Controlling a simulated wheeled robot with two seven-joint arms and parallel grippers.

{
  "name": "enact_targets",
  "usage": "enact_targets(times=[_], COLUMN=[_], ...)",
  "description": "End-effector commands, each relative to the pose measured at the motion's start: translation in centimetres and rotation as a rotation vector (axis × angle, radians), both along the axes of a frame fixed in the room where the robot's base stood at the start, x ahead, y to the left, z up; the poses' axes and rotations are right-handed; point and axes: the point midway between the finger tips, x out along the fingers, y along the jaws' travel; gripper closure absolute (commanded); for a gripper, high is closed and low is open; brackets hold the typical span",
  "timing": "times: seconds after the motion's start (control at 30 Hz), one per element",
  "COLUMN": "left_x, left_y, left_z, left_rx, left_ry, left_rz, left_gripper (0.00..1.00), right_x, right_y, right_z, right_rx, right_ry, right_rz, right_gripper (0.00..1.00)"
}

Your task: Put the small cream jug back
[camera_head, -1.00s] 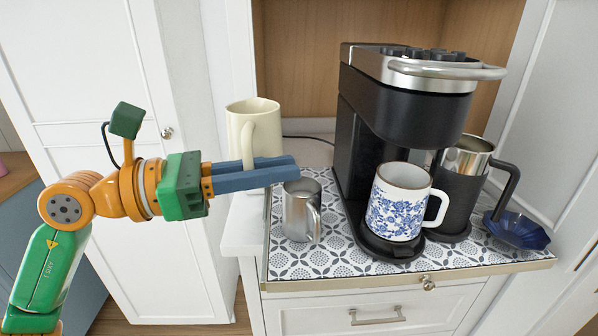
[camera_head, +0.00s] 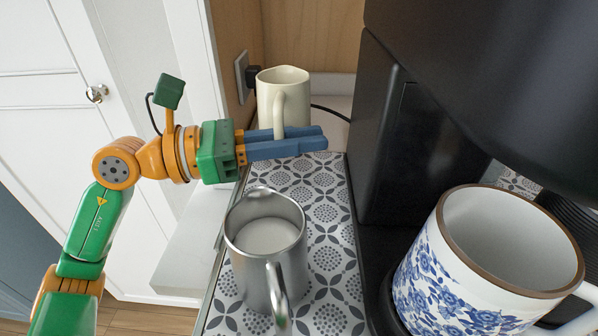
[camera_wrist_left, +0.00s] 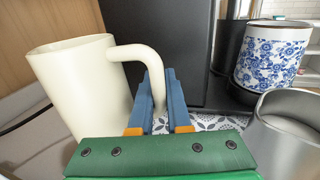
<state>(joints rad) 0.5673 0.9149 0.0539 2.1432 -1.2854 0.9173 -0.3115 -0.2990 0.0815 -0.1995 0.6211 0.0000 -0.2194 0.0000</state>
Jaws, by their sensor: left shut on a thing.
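The cream jug (camera_head: 296,92) is upright at the back left of the counter, beside the wood-panelled wall. Its handle faces me. My left gripper (camera_head: 322,138) comes in from the left and its blue fingers are shut on the handle. In the left wrist view the cream jug (camera_wrist_left: 82,85) fills the left side, and its handle bends down between the fingers of the left gripper (camera_wrist_left: 162,78). The fingers cover part of the jug's base, so I cannot tell whether it touches the surface. My right gripper is not in view.
A steel pitcher (camera_head: 244,262) with white contents stands on the patterned mat (camera_head: 325,215), in front of the gripper. The black coffee machine (camera_head: 400,150) rises to the right. A blue-flowered mug (camera_head: 440,285) stands at its base. Bare mat lies between pitcher and machine.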

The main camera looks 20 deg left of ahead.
Motion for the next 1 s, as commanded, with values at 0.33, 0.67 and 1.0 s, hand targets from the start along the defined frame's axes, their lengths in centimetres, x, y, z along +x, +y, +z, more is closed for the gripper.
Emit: enact_targets(times=[0.33,0.67,1.0], left_x=[0.0,0.0,0.0], left_y=[0.0,0.0,0.0], left_z=[-5.7,-6.0,-5.9], left_rx=[-0.001,0.000,0.000], left_ry=[-0.002,-0.004,-0.001], left_rz=[0.001,0.001,0.000], left_gripper=[1.00,1.00,0.55], right_x=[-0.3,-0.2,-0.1], right_y=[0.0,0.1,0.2], right_z=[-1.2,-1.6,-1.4], right_rx=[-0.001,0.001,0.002], right_ry=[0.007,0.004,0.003], right_rz=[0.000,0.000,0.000], right_gripper=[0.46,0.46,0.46])
